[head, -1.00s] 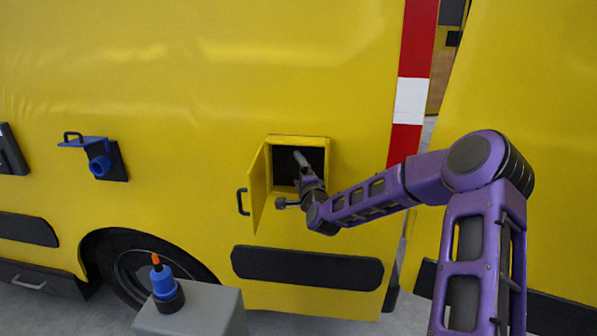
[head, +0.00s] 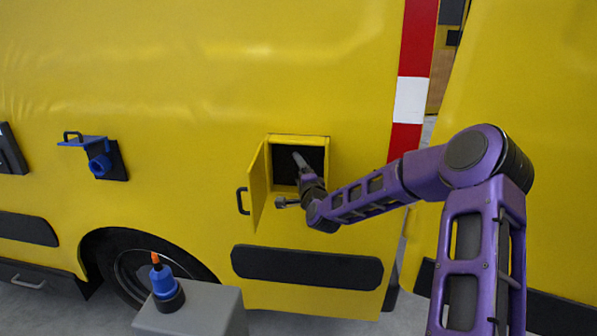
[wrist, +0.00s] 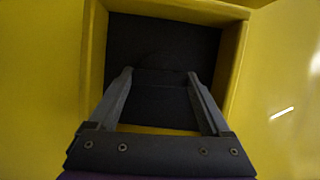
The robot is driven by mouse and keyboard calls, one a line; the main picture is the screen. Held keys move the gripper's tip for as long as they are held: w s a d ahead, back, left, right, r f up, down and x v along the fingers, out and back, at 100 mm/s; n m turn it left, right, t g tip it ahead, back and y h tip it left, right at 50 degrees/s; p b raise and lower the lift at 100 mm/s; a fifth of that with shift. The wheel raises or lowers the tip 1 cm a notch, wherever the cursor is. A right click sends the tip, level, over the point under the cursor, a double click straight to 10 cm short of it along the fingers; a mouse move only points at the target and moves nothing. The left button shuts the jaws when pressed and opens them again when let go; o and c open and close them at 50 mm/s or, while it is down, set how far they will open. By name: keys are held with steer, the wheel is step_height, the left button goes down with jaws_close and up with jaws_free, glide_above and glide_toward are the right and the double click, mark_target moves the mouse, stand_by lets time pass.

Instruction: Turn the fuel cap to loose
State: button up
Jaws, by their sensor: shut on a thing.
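The fuel cap (wrist: 160,80) is a black shape against the black back of the recess, and its outline is faint in the wrist view. My gripper (wrist: 161,76) reaches into the recess with one finger on each side of the cap, shut on it. In the head view my gripper (head: 298,158) is inside the open yellow filler box (head: 299,138), and I cannot make out the cap there. The cap's turn position and any markings are too dark to read.
The box's yellow door (head: 258,188) stands open at its left, with a black handle (head: 242,201). A blue fitting (head: 99,163) juts from the yellow vehicle side. A grey pedestal (head: 205,308) with a blue, orange-tipped object (head: 163,282) stands at front left.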

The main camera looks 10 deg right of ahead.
steer(key=n+g, duration=0.1)
steer(key=n, duration=0.1)
steer(key=n+g+b, duration=0.1)
steer(key=n, duration=0.1)
steer(key=shift+a+r+n+h, duration=0.2)
steer(key=shift+n+h, duration=0.1)
steer(key=shift+n, duration=0.1)
steer(key=n+g+h, duration=0.1)
steer(key=n, duration=0.1)
steer(key=shift+a+r+n, duration=0.1)
steer(key=shift+r+n, duration=0.05)
steer(key=shift+n, duration=0.15)
steer(key=n+g+h+p, duration=0.1)
steer(key=n, duration=0.1)
steer(key=shift+w+a+r+n+h, duration=0.1)
steer(key=shift+n+h, duration=0.2)
steer(key=shift+n+g+h+p, duration=0.5)
steer(key=shift+n+h, duration=0.6)
steer(key=shift+n, duration=0.4)
steer(key=shift+f, duration=0.2)
steer(key=o, duration=1.2)
steer(key=shift+c, duration=0.2)
